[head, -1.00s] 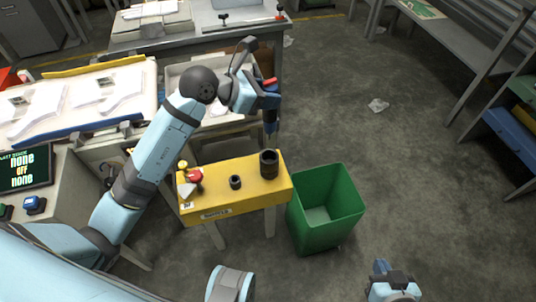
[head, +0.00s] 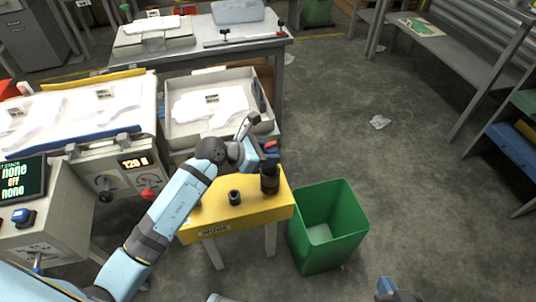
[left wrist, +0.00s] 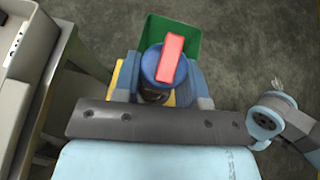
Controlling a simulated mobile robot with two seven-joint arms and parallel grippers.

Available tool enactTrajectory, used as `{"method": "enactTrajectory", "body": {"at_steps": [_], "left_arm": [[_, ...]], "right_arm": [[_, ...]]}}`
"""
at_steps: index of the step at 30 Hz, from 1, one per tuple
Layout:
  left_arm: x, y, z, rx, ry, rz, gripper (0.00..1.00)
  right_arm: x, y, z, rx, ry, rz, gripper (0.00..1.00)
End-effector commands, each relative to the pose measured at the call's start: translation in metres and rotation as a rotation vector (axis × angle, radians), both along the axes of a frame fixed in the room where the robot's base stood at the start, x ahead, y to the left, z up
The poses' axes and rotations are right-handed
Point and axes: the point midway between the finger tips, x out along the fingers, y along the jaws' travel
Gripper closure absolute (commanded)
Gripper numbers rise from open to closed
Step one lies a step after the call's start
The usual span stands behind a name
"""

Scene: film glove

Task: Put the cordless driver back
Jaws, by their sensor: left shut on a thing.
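The cordless driver (head: 271,147), blue with a red bar on top, is upright in my left gripper (head: 261,158). In the left wrist view the gripper's blue fingers (left wrist: 162,82) are on both sides of the driver (left wrist: 171,60). The driver is directly over the larger black cup (head: 269,182) on the yellow stand (head: 220,216). Its lower end overlaps the cup's mouth in the head view; how deep it sits is hidden. My right gripper (head: 388,288) shows only partly at the bottom edge; its jaws are unclear.
A smaller black cup (head: 234,197) stands on the yellow stand, left of the larger one. A green bin (head: 328,225) is close at the stand's right. A grey tray (head: 169,131) lies behind my arm. The floor at right is largely clear.

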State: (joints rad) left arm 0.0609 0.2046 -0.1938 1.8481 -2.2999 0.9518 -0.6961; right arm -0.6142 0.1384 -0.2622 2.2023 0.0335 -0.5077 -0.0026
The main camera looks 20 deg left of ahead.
Motion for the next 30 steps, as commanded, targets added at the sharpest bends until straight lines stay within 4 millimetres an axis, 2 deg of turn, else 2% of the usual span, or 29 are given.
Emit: {"method": "enactTrajectory", "body": {"at_steps": [9,10,12,13,23,30], "left_arm": [[0.000,0.000,-0.001,0.000,-0.003,0.000,0.89],[0.000,0.000,-0.002,0.000,-0.002,0.000,0.57],[0.000,0.000,-0.001,0.000,-0.002,0.000,0.41],[0.000,0.000,-0.001,0.000,-0.002,0.000,0.36],[0.000,0.000,0.003,0.000,-0.001,0.001,0.36],[-0.024,0.026,0.020,0.005,-0.001,0.000,0.36]], "right_arm": [[0.000,0.000,0.002,0.002,-0.006,0.000,1.00],[0.000,0.000,0.003,0.002,-0.006,0.000,1.00],[0.000,0.000,0.003,0.002,-0.006,0.000,1.00],[0.000,0.000,0.003,0.002,-0.006,0.000,1.00],[0.000,0.000,0.005,0.002,-0.006,0.000,1.00],[0.000,-0.002,0.006,-0.007,0.001,-0.002,1.00]]}}
